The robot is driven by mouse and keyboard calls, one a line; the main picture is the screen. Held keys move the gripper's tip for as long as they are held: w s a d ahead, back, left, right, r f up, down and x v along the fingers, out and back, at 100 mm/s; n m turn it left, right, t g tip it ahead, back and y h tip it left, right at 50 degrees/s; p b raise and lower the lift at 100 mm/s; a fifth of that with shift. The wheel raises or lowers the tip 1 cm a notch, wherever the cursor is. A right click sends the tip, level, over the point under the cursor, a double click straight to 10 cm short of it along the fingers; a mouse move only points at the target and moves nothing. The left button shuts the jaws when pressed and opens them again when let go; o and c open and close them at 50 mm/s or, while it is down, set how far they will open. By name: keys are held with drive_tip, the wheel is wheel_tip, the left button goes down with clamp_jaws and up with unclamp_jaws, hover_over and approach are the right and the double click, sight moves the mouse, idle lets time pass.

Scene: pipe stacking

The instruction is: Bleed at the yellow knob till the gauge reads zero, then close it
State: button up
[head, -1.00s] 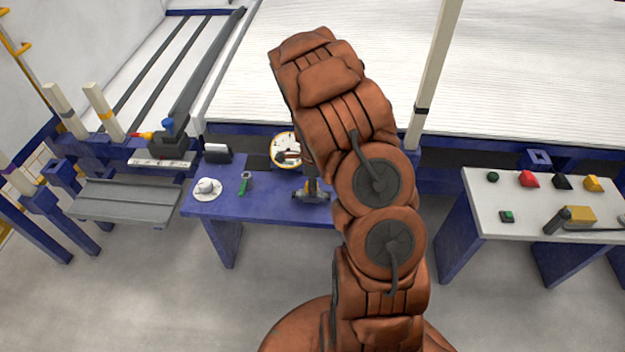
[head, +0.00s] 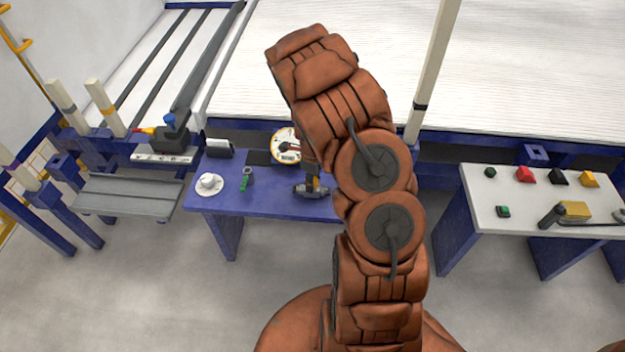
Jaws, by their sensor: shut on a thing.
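The gauge (head: 286,146) has a round white face with a yellow rim and stands on the blue table (head: 240,202), partly covered by my arm. Its reading is too small to tell. My gripper (head: 313,180) is small, dark and partly hidden at the end of my brown arm, just right of and nearer than the gauge. It is shut at the yellow knob (head: 310,185), of which only a bit of yellow shows above a dark horizontal body. The exact finger contact cannot be made out.
A white cup on a saucer (head: 208,185) and a green-handled tool (head: 245,180) lie on the table's left. A black-and-white block (head: 219,148) stands behind them. A white table (head: 535,212) with coloured blocks and buttons stands at right. Grey floor is free between the tables.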

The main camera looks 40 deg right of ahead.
drive_tip(key=o, duration=1.1)
drive_tip(key=shift+o, duration=0.2)
wheel_tip(320, 180, up, 12)
idle(0.7)
